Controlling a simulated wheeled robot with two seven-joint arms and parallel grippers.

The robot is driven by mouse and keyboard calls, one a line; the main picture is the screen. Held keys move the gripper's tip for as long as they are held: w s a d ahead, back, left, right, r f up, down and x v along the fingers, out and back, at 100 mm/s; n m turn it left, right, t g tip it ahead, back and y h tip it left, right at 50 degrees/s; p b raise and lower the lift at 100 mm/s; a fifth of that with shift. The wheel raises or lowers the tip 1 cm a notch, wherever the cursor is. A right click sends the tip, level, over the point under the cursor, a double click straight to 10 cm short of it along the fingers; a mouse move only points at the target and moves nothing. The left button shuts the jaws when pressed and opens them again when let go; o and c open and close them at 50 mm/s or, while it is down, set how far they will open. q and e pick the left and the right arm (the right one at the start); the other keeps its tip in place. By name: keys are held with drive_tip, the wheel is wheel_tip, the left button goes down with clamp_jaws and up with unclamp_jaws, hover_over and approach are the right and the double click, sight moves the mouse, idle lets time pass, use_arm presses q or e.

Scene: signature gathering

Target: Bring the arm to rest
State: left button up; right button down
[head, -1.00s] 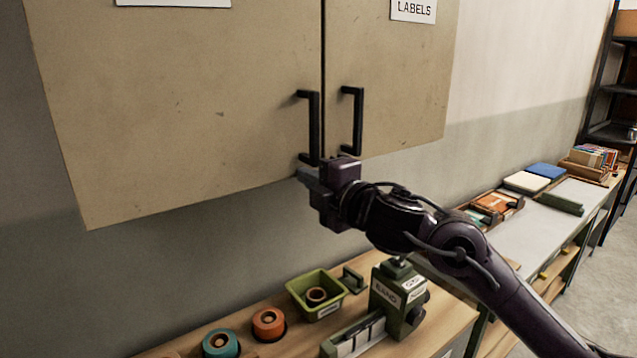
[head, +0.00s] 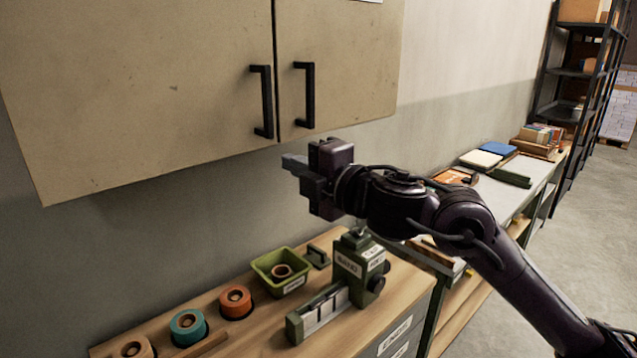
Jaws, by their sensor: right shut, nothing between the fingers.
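My right gripper (head: 297,165) is at the end of my right arm, which comes in from the lower right. It is shut and empty. It hangs in the air just below the bottom edge of the wall cabinet (head: 140,90), above the wooden bench, and appears apart from the cabinet's handles. The cabinet's two doors are shut, each with a black handle; the left handle (head: 264,102) and the right handle (head: 305,95) stand side by side. My left gripper is out of view.
Below stands a wooden bench (head: 262,325) with a green device (head: 357,268), a green bin (head: 281,272) and several tape rolls, one of them teal (head: 187,327). A long table with books and boxes is at the right. A black shelf (head: 575,90) stands behind. The floor at right is clear.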

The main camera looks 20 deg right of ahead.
drive_tip(key=b+v, duration=0.1)
drive_tip(key=v, duration=0.5)
drive_tip(key=s+f+m+g+h, duration=0.25)
drive_tip(key=f+m, duration=0.45)
drive_tip(key=f, duration=0.6)
drive_tip(key=s+f+m+g+h, duration=0.15)
drive_tip(key=f+m+h, duration=0.4)
drive_tip(key=f, duration=0.75)
drive_tip(key=s+f+m+g+y, duration=0.1)
drive_tip(key=s+f+m+g, duration=0.75)
drive_tip(key=s+f, duration=0.85)
drive_tip(key=s+f+g, duration=0.2)
drive_tip(key=s+f, duration=0.1)
drive_tip(key=f, duration=2.8)
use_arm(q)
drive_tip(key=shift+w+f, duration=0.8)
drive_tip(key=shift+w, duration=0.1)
use_arm(e)
drive_tip(key=s+d+f, duration=0.1)
drive_tip(key=s+f, duration=0.7)
drive_tip(key=s, duration=0.1)
drive_tip(key=s+d+f+n+g, duration=0.1)
drive_tip(key=s+d+f, duration=0.1)
drive_tip(key=s+f, duration=0.6)
drive_tip(key=shift+s+d+f, duration=0.15)
drive_tip(key=shift+s+d, duration=0.1)
drive_tip(key=shift+s, duration=0.55)
